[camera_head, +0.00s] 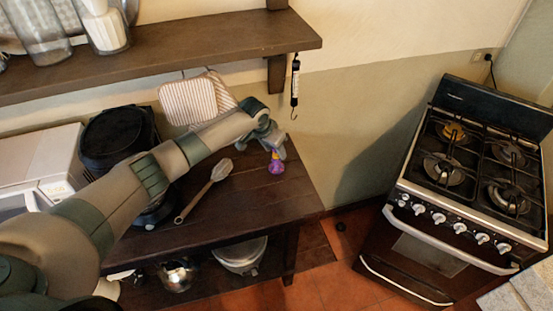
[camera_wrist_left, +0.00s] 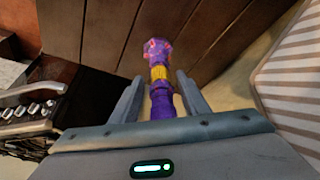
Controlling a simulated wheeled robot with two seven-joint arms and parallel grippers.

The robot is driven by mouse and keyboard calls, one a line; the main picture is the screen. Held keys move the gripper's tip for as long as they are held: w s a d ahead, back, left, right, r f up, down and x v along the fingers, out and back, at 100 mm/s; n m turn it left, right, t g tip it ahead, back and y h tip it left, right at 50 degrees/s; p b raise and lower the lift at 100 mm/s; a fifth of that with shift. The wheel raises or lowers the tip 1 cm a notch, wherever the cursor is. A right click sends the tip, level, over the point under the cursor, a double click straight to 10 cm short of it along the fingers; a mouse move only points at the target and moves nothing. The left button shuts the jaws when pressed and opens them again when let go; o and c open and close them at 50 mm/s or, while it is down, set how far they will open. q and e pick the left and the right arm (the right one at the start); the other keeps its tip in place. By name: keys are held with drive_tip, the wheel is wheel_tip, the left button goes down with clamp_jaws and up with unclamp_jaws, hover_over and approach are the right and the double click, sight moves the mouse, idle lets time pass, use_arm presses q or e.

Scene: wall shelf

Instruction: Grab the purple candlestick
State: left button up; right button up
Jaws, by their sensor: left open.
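The purple candlestick (camera_head: 276,166) stands on the dark wooden table (camera_head: 245,211), near its right end. It has a yellow band and a pinkish-purple end, which show in the left wrist view (camera_wrist_left: 160,76). My left gripper (camera_head: 277,150) is at the candlestick, reaching down from above it in the head view. In the left wrist view its two fingers (camera_wrist_left: 160,98) are open, one on each side of the candlestick, with a gap visible on both sides. The lower part of the candlestick is hidden by the gripper body in that view. My right gripper is in neither view.
A spatula (camera_head: 204,190) lies on the table left of the candlestick. Striped cloth mitts (camera_head: 188,102) hang on the wall behind. A wall shelf (camera_head: 170,50) with jars runs above. A stove (camera_head: 460,180) stands to the right, with floor between.

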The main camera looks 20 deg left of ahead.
use_arm(q)
drive_tip(key=shift+b+x, duration=0.85)
drive_tip(key=shift+x, duration=0.6)
drive_tip(key=shift+s, duration=0.1)
clamp_jaws()
